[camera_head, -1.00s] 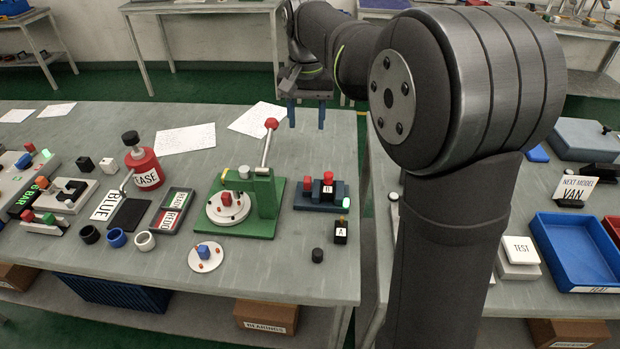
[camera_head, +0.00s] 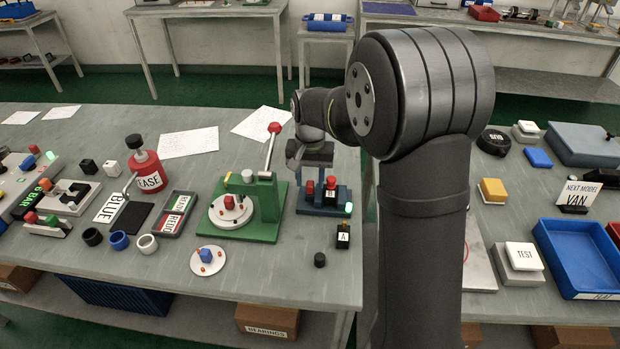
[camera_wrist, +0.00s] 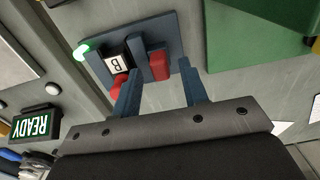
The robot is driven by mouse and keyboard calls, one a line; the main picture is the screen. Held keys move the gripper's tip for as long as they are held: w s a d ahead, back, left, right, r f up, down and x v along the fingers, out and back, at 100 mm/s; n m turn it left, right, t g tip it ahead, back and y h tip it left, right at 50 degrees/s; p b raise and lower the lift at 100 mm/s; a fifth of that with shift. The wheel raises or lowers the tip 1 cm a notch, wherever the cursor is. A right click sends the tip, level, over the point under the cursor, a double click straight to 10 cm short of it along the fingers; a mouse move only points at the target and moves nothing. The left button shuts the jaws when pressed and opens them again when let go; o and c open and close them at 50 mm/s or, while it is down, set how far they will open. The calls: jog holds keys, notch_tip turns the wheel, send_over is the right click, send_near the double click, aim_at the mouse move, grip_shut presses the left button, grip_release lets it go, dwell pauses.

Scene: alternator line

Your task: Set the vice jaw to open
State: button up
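A dark blue fixture that looks like the vice (camera_head: 318,208) stands on the left table; it also shows in the wrist view (camera_wrist: 184,40). It has a red block (camera_wrist: 159,65) beside a black block with a white B label (camera_wrist: 117,63), a second red part (camera_head: 309,188) and a lit green lamp (camera_head: 349,208). My gripper (camera_wrist: 161,66) is open and empty, pointing down over the fixture. In the wrist view the red block appears between its two blue fingertips; I cannot tell whether they touch it. In the head view my gripper partly hides the fixture's back.
A green press (camera_head: 268,205) with a red-knobbed lever (camera_head: 274,128) stands close to the left. A small black block labelled A (camera_head: 343,235) and a black cap (camera_head: 320,260) lie in front. A READY sign (camera_wrist: 34,122) shows in the wrist view.

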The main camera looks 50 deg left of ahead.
jog(key=shift+f, duration=0.2)
jog(key=shift+c, duration=0.2)
grip_shut()
jog(key=shift+s+a, duration=0.4)
jog(key=shift+s, duration=0.05)
jog(key=shift+o, duration=0.2)
grip_release()
jog(key=shift+r, duration=0.1)
notch_tip(320, 180, up, 17)
jog(key=shift+r, duration=0.15)
